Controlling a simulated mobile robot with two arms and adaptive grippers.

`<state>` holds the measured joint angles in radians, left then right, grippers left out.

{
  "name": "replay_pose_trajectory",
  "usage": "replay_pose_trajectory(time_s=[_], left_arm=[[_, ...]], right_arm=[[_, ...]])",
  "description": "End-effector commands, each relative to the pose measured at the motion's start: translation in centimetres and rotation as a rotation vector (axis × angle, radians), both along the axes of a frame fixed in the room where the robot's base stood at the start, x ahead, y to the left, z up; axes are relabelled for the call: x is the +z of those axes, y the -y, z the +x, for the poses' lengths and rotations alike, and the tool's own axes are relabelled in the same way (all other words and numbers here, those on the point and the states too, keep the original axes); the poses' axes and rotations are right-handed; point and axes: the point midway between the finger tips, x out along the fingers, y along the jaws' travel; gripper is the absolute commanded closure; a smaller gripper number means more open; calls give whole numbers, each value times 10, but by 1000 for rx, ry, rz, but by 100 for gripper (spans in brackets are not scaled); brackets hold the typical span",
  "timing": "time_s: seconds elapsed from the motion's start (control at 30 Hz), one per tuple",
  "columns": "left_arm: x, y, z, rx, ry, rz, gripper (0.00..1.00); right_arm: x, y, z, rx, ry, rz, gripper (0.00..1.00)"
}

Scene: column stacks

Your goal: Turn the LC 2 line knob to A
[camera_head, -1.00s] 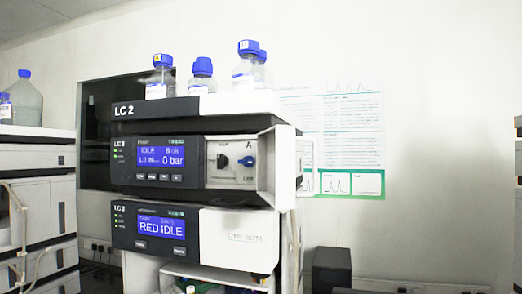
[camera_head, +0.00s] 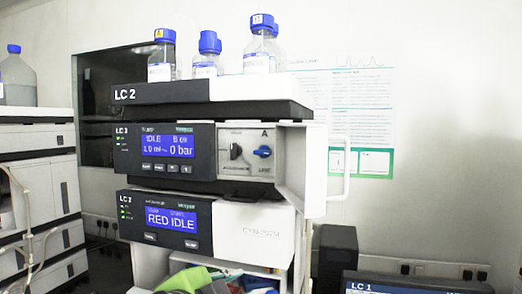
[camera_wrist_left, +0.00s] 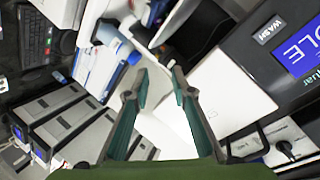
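In the head view, the LC 2 line knob (camera_head: 263,152) is a small blue knob on the light panel (camera_head: 224,133) of the upper LC 2 unit. An "A" is printed above it and a "LINE" label below. Its handle looks roughly horizontal, not pointing up at the A. A black knob (camera_head: 236,151) sits just left of it. My left gripper (camera_wrist_left: 160,72) shows in the left wrist view, with its two teal-padded fingers apart and nothing between them. It is not touching the line knob. My right gripper is not in view.
A white door (camera_head: 301,165) with a handle stands open right of the knob panel. Bottles (camera_head: 262,52) stand on top of the LC 2 stack. Another instrument stack (camera_head: 35,190) is at left, and an LC 1 unit (camera_head: 400,288) is at lower right.

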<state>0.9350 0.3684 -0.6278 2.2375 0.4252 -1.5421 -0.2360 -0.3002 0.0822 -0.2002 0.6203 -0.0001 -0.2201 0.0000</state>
Motion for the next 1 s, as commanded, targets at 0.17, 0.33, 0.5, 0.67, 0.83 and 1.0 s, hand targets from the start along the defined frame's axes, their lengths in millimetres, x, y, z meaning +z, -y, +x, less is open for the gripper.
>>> replay_pose_trajectory(time_s=[0.17,0.33,0.5,0.67,0.83,1.0], left_arm=[[82,8,-17,-52,177,141,77],[144,10,-38,-69,322,278,77],[199,7,-63,-60,452,409,77],[233,3,-82,-40,536,503,77],[246,1,-89,-29,566,544,77],[249,5,-75,-28,563,545,77]], right_arm=[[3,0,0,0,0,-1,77],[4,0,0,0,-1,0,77],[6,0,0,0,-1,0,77],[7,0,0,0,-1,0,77],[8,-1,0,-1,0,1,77],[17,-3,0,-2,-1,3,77]])
